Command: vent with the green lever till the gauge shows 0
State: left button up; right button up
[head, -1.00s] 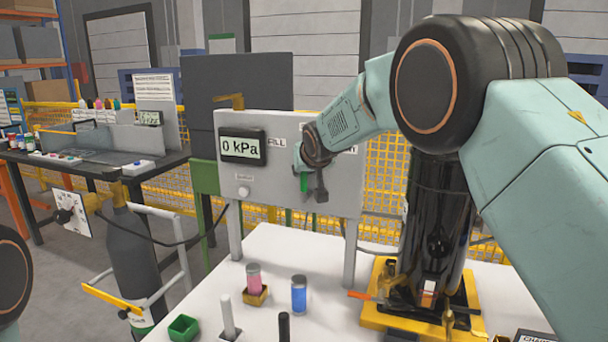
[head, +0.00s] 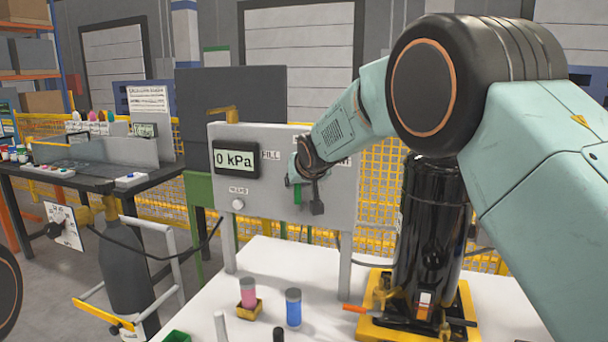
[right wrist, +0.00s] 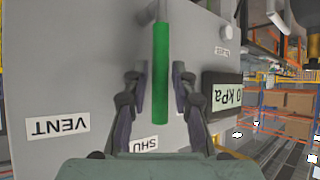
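The gauge (head: 236,160) on the grey panel (head: 250,215) reads 0 kPa. It also shows upside down in the right wrist view (right wrist: 222,96). The green lever (right wrist: 161,75) stands upright in the wrist view, its lower end close to a partly hidden "SHU" label (right wrist: 143,145). The "VENT" label (right wrist: 57,126) is left of it, away from the lever. My right gripper (right wrist: 158,92) is open, with one finger on each side of the lever and gaps visible. In the head view, my right gripper (head: 308,192) hides most of the lever (head: 297,193). My left gripper is out of view.
A black cylinder (head: 432,230) stands on a yellow base at the right. Pink (head: 248,291) and blue (head: 293,308) containers stand on the white table (head: 200,300). A dark gas bottle (head: 124,265) is at the left. A workbench (head: 100,180) stands behind it.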

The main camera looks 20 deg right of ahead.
jog(key=v, duration=1)
jog(key=shift+s+r, duration=0.2)
jog(key=shift+s, duration=0.15)
jog(key=shift+f, duration=0.1)
